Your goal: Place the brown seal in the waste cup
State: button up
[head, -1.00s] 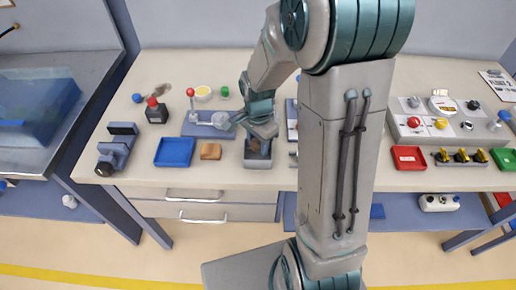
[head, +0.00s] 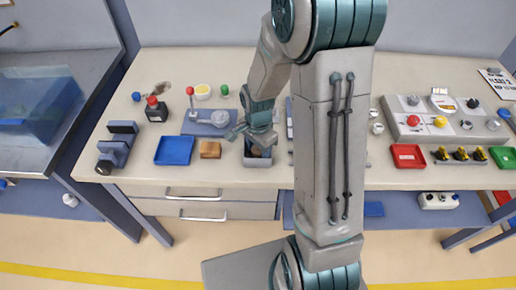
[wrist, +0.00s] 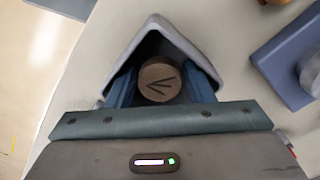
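The brown seal (wrist: 159,79) is a round disc with a dark arrow-like mark on its face. In the wrist view it sits between the two blue fingers of my gripper (wrist: 160,88), which appear to touch it on both sides. The waste cup appears to be the grey, square-walled container (head: 257,163) at the front of the bench. Its wall (wrist: 155,24) rises around the fingers and the seal in the wrist view. In the head view the seal (head: 257,151) shows brown within the cup's opening, below my gripper. The cup's floor is dark or hidden.
A blue tray (head: 174,150) and a small brown block (head: 210,149) lie left of the cup. A blue-grey fixture with a red-knobbed lever (head: 205,122) stands behind them. A red tray (head: 408,156) and a control panel (head: 440,120) are at the right.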

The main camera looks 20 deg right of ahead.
aim_at(258, 149)
notch_tip(258, 149, up, 11)
jog(key=s+r+n+t, duration=0.1)
jog(key=s+r+n, duration=0.3)
jog(key=s+n, duration=0.2)
jog(key=s+r+n+t, duration=0.2)
jog(key=s+r+n, duration=0.2)
jog(key=s+n, duration=0.2)
jog(key=shift+s+r+n, duration=0.35)
jog(key=shift+s+n, duration=0.05)
jog(key=shift+s, duration=0.85)
dwell(0.3)
